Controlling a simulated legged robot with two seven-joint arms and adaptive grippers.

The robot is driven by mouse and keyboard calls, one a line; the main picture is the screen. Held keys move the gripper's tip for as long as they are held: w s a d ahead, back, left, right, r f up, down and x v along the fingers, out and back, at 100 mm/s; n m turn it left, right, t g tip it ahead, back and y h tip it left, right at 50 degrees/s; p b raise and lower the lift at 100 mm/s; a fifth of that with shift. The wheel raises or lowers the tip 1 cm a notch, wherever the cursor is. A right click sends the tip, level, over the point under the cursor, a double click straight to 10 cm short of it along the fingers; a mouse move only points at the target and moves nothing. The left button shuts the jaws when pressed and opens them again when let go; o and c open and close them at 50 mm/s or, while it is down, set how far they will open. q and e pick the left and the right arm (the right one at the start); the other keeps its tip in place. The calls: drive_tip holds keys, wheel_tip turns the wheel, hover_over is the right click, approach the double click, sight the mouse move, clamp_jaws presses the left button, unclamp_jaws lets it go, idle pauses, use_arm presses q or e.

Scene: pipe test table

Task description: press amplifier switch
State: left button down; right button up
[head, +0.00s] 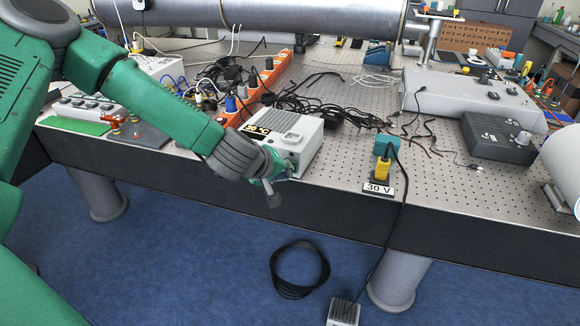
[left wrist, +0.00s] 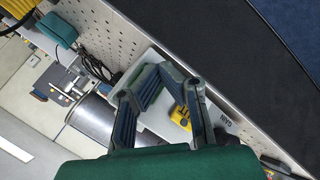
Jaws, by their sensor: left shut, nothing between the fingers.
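The amplifier appears to be the white box (head: 304,137) near the front edge of the table, with an amber-on-black display on its left side. The gripper covers part of the box's front, and I cannot make out the switch or any contact. My right gripper is not in view.
An orange power strip (head: 274,80) and tangled black cables lie behind the box. A large metal pipe (head: 300,18) crosses the back.

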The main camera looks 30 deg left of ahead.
use_arm(q)
drive_tip(key=shift+s, duration=0.25)
drive_tip(key=shift+d, duration=0.1)
drive_tip(key=s, duration=0.5)
drive_tip(key=shift+d, duration=0.25)
idle(0.7)
